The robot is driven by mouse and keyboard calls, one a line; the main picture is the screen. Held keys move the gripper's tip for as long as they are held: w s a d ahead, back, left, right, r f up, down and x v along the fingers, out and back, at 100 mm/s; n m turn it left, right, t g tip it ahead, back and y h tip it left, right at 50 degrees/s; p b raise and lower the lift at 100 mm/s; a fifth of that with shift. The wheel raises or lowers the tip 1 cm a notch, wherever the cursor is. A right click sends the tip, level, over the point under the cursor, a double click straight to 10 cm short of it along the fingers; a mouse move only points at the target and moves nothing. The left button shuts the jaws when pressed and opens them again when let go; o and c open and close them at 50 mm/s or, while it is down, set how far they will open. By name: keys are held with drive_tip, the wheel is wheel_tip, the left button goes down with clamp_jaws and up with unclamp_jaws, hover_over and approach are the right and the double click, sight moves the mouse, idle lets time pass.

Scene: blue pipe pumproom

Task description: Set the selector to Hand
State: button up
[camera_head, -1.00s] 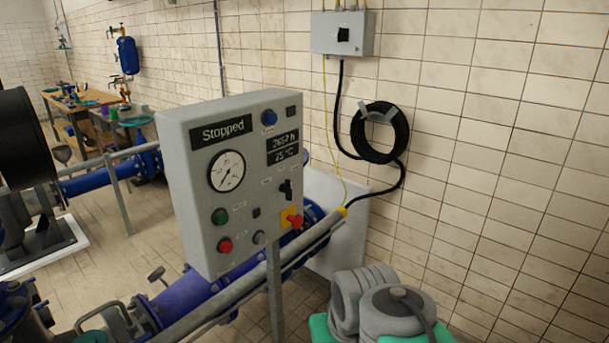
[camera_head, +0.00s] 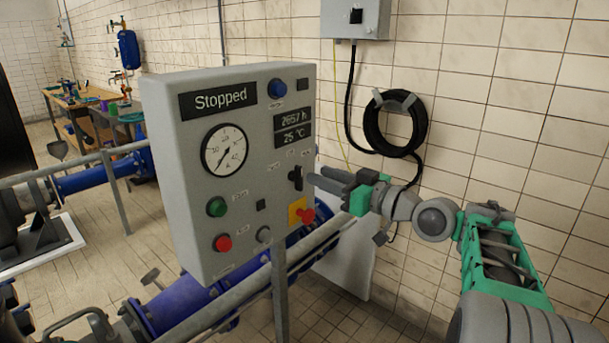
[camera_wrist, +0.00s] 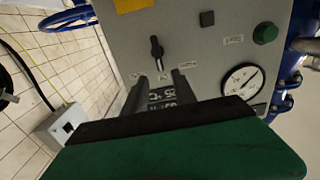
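The selector (camera_head: 296,178) is a black lever knob on the right part of the grey control panel (camera_head: 170,130), below the hours and temperature displays. Its handle looks about upright in the head view; small labels around it are too blurred to read. It also shows in the wrist view (camera_wrist: 156,50), which sees the panel roughly upside down. My gripper (camera_head: 318,178) is just to the right of the selector in the head view. In the wrist view its two fingers (camera_wrist: 158,82) are apart with nothing between them, short of the selector.
A red emergency button on a yellow plate (camera_head: 298,211) sits just below the selector. A green button (camera_head: 216,207), a red button (camera_head: 222,242) and a gauge (camera_head: 224,149) are to the left. The display reads Stopped. A coiled black hose (camera_head: 376,125) hangs behind.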

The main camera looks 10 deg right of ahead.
sight(302, 168)
drive_tip(key=p+x, duration=0.1)
drive_tip(key=x, duration=0.5)
drive_tip(key=shift+s, duration=0.1)
clamp_jaws()
idle(0.3)
